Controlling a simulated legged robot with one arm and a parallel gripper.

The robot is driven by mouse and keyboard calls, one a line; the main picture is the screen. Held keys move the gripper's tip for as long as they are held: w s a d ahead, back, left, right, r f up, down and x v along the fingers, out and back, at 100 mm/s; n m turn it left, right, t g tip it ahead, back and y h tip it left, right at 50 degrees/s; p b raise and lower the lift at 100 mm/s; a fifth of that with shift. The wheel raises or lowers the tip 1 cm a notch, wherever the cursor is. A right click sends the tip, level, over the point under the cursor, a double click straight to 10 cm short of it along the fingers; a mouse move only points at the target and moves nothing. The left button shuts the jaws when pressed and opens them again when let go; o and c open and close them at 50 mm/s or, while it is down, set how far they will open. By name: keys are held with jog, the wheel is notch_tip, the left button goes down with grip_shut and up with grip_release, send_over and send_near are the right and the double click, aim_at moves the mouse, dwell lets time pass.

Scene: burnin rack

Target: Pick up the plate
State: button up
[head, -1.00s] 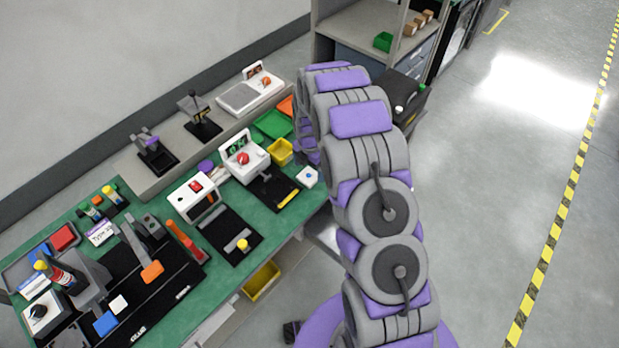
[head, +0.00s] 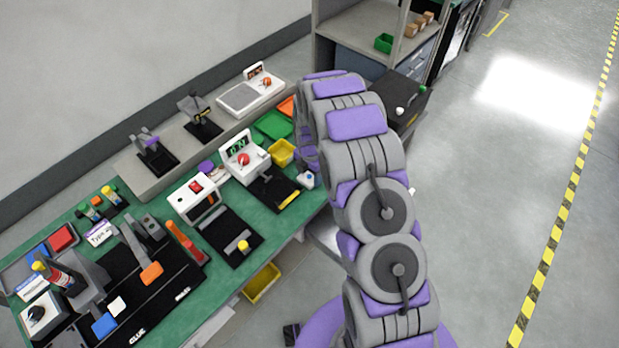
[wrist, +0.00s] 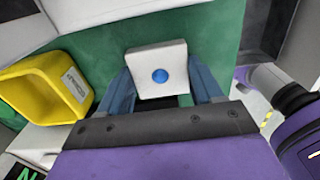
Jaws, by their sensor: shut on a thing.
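The plate (wrist: 156,57) is a small white square piece with a round blue dot on its face. In the wrist view it sits between the two blue-grey fingers of my gripper (wrist: 161,74), which is shut on it. In the head view the plate (head: 306,181) shows at the right end of the green bench, just below the end of my arm. My arm hides most of the gripper there. I cannot tell whether the plate still touches the bench top.
A yellow bin (wrist: 42,88) is left of my gripper in the wrist view; the head view shows it too (head: 281,153). A white device with a red button (head: 243,158) and its black base stand close by. The green bench (head: 205,285) is crowded with fixtures. Floor is clear at right.

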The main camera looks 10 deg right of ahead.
jog(key=shift+c, duration=0.6)
